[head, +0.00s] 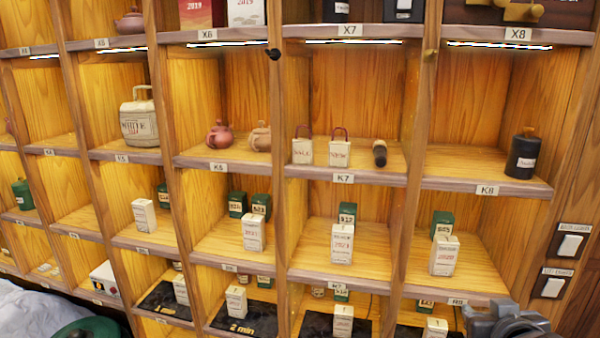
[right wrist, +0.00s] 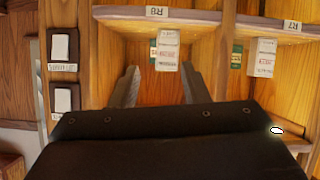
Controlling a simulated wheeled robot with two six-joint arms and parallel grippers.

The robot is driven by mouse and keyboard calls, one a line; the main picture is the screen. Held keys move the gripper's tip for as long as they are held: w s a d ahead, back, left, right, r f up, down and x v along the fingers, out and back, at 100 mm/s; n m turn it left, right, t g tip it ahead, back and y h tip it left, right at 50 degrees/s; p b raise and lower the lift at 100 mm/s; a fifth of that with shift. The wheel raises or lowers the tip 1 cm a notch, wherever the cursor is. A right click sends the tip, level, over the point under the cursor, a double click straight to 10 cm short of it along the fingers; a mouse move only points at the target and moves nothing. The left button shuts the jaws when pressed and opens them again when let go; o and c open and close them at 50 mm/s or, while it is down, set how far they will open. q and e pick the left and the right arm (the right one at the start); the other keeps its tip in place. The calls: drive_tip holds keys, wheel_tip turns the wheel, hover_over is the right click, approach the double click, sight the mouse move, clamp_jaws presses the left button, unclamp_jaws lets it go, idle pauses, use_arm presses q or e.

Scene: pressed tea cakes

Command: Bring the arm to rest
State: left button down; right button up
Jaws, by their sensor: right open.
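My right gripper (head: 507,322) shows at the bottom right edge of the head view, in front of the shelf and below the R8 label. In the right wrist view, its two fingers (right wrist: 161,86) stand apart with nothing between them. That view is upside down and shows a white box (right wrist: 167,60) in the R8 compartment beyond the fingers, apart from them. My left gripper is not in view.
A wooden shelf wall holds white boxes (head: 342,243), green boxes (head: 442,224), teapots (head: 219,134) and a black canister (head: 522,156). Two switches (head: 570,245) sit on the panel at right. A green rounded thing (head: 85,328) is at bottom left.

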drive_tip(key=s+f+g, duration=0.4)
drive_tip(key=s+f, duration=0.7)
drive_tip(key=f, duration=0.5)
drive_tip(key=s+a+f+g+y, duration=0.15)
drive_tip(key=s+f+g, duration=0.55)
drive_tip(key=s, duration=1)
wheel_tip(320, 180, down, 28)
drive_tip(key=w+t, duration=0.1)
drive_tip(key=s+f+g+b, duration=0.1)
drive_tip(key=s+f, duration=1.4)
drive_tip(key=f, duration=0.1)
drive_tip(key=shift+a+f+n+y+b, duration=0.25)
drive_tip(key=shift+n+y+b, duration=0.05)
drive_tip(key=shift+y+b, duration=0.05)
